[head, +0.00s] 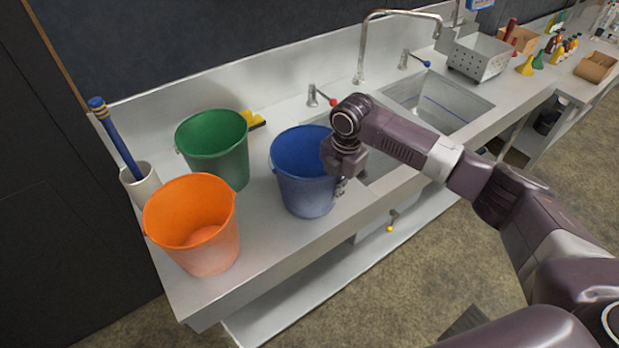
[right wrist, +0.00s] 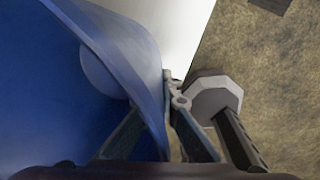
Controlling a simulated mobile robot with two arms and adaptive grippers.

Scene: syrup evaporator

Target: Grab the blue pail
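The blue pail (head: 305,185) stands upright on the steel counter, right of the green and orange pails. My right gripper (head: 341,186) is at the pail's right side, pointing down over the rim. In the right wrist view the blue pail (right wrist: 60,90) fills the left side. There the fingers of my right gripper (right wrist: 152,112) straddle the pail's wall, one inside and one outside, and appear closed on it. The fingertips are partly hidden in the head view. My left gripper is not in view.
A green pail (head: 214,150) and an orange pail (head: 194,224) stand left of the blue one. A white holder (head: 141,186) with a blue-handled tool is at the far left. A sink (head: 440,105) with a tall faucet (head: 364,50) lies to the right. The counter (head: 262,245) in front is clear.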

